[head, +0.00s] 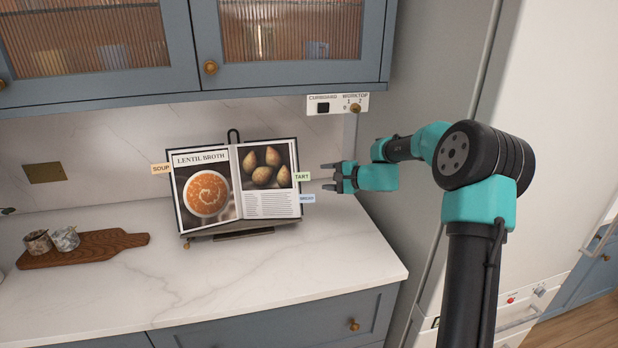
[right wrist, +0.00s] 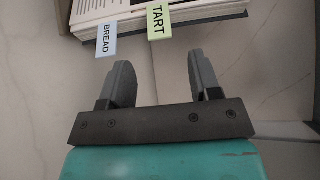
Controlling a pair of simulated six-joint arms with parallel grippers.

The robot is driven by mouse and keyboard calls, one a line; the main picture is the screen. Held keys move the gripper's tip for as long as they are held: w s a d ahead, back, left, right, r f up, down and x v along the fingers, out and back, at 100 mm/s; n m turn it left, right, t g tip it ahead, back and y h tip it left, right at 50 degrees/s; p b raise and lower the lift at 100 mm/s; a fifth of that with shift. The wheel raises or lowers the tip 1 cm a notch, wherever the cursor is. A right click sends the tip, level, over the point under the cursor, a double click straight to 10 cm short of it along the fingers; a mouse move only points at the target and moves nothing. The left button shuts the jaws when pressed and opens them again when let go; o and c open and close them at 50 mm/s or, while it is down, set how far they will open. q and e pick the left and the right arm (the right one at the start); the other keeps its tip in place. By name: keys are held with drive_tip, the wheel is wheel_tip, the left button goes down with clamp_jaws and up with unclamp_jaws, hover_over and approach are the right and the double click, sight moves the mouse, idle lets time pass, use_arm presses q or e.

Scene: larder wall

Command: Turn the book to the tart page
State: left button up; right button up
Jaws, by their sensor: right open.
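The open cookbook (head: 240,207) stands tilted on a dark stand (head: 230,234) on the worktop, showing the Lentil Broth page at left and a page with a photo of brown round items at right. An orange SOUP tab (head: 160,169) sticks out on the left. A green TART tab (head: 303,177) and a blue BREAD tab (head: 308,198) stick out on the right. My right gripper (head: 328,176) is open and empty just right of the tabs. In the right wrist view the TART tab (right wrist: 159,22) lies ahead of the open fingers, apart from them. My left gripper is not in view.
A wooden board (head: 100,248) with two small jars (head: 64,238) lies at left on the worktop. A switch panel (head: 337,104) hangs under the cupboards, above and close to my right gripper. The worktop in front of the book is clear.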

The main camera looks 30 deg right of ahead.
sight(309, 176)
drive_tip(key=x, duration=0.7)
drive_tip(key=shift+w+a, duration=0.1)
drive_tip(key=c, duration=0.7)
